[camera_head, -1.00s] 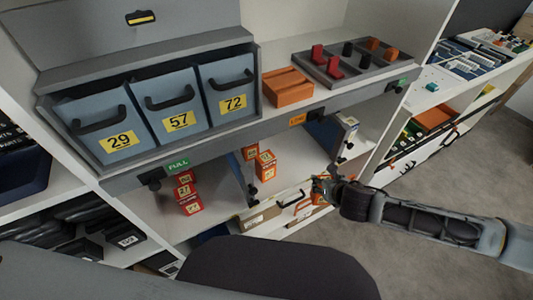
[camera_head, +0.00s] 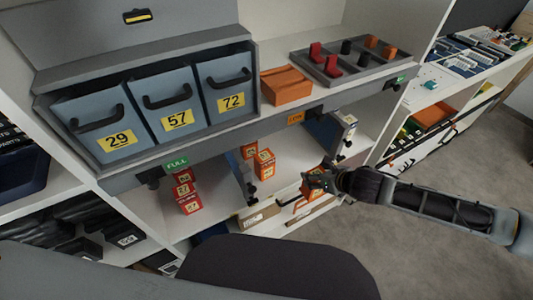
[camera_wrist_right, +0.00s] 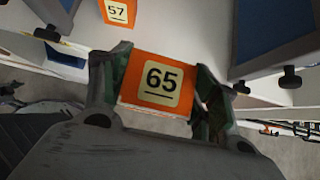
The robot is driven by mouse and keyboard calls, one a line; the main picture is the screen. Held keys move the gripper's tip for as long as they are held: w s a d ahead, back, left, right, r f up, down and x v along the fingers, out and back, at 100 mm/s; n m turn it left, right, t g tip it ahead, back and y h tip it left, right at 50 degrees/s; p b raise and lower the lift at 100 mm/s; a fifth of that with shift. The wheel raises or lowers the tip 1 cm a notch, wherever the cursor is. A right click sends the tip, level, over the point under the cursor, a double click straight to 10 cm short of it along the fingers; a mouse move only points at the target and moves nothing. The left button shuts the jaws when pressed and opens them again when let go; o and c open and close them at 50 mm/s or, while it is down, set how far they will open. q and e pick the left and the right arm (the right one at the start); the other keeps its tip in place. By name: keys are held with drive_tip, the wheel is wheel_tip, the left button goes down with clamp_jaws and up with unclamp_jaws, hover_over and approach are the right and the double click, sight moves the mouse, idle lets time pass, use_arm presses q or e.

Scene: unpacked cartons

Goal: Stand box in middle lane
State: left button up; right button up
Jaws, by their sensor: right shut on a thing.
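My right gripper (camera_head: 314,183) is shut on an orange box. In the right wrist view this box (camera_wrist_right: 158,80) shows a pale label reading 65 between the fingers (camera_wrist_right: 158,92). It is held in the air in front of the lower shelf. The middle lane (camera_wrist_right: 185,45) lies between two blue dividers, left (camera_wrist_right: 52,12) and right (camera_wrist_right: 275,35). An orange box labelled 57 (camera_wrist_right: 117,12) stands further back in it. In the head view orange boxes (camera_head: 264,163) stand in that lane. My left gripper is out of view.
Red boxes (camera_head: 187,192) stand in the left lane, under a green FULL tag (camera_head: 176,163). The shelf edge above (camera_head: 290,118) overhangs the lanes. Grey-blue bins (camera_head: 167,105) and an orange block (camera_head: 286,86) sit on top. Long items (camera_head: 262,215) lie below the lanes.

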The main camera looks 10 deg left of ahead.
drive_tip(key=shift+w+a, duration=0.4)
drive_tip(key=shift+w, duration=0.15)
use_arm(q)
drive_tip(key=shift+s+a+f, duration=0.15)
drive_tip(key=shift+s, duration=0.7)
use_arm(e)
drive_tip(key=w+a+f, duration=0.3)
drive_tip(key=w+a, duration=0.6)
drive_tip(key=w, duration=0.4)
drive_tip(key=shift+w+a+f, duration=0.2)
drive_tip(key=shift+w+a, duration=0.05)
drive_tip(key=shift+a, duration=0.15)
